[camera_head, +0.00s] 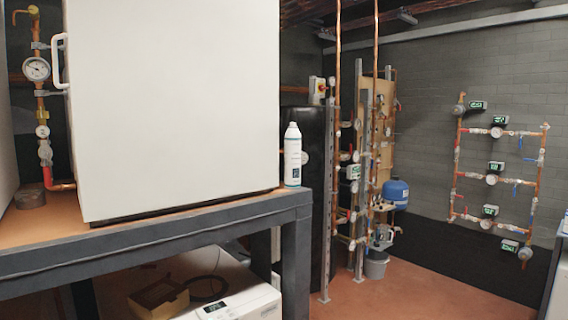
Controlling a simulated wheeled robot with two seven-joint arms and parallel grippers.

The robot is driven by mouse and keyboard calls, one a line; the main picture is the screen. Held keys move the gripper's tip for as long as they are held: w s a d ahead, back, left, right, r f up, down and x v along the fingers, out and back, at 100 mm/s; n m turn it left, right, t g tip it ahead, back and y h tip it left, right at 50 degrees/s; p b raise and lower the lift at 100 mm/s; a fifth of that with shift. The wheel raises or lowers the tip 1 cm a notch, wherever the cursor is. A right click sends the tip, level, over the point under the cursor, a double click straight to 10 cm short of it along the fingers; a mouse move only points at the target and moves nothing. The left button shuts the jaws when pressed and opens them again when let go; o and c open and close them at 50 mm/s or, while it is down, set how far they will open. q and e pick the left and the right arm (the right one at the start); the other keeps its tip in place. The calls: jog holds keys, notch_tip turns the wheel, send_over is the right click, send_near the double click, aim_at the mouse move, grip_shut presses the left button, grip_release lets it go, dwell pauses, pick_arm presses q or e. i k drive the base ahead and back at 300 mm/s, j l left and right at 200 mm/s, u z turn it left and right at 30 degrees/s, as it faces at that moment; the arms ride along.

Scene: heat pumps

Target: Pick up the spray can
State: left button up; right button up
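The spray can (292,156) is white with a dark label on its lower part. It stands upright near the right end of the raised bench (160,238), close to the right side of a large white cabinet. Neither of my grippers shows in the head view.
The large white cabinet (175,100) fills most of the bench top. Below the bench are a white unit (240,303) and a brown box (158,298). Copper pipes with gauges (345,160), a blue tank (396,193) and a grey bucket (376,266) stand behind. Floor (420,295) at right is clear.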

aim_at(293, 137)
jog(key=i+j, duration=0.8)
jog(key=i, duration=0.2)
